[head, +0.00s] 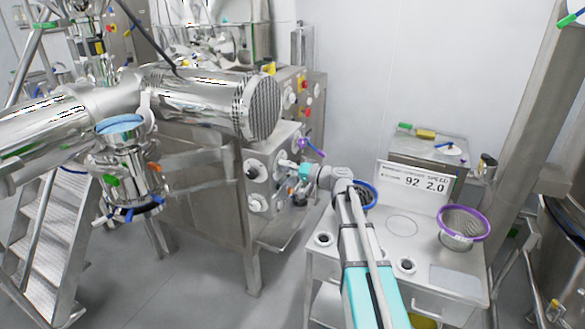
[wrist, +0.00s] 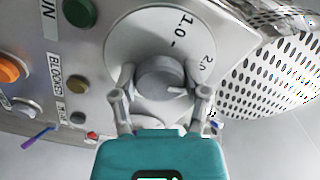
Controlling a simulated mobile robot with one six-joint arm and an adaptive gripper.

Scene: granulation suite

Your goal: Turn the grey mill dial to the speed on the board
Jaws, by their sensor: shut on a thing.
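The grey mill dial (wrist: 158,78) sits on a round white scale plate (wrist: 143,28) in the wrist view. The marks 1.0 and 2.0 show on the plate. A short white line on the dial points right and slightly down, on the 2.0 side. My gripper (wrist: 160,82) is shut on the dial, one finger on each side. In the head view my gripper (head: 291,168) is at the machine's front panel and hides the dial. The white board (head: 413,182) on the bench reads 92 and, under SPEED, 2.0.
An orange button (wrist: 8,68) and a green button (wrist: 80,12) are left of the dial. A perforated metal cylinder end (wrist: 270,85) is close on the right. In the head view, a bench (head: 385,240) holds a blue-rimmed sieve (head: 366,195) and a purple-rimmed sieve (head: 462,225).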

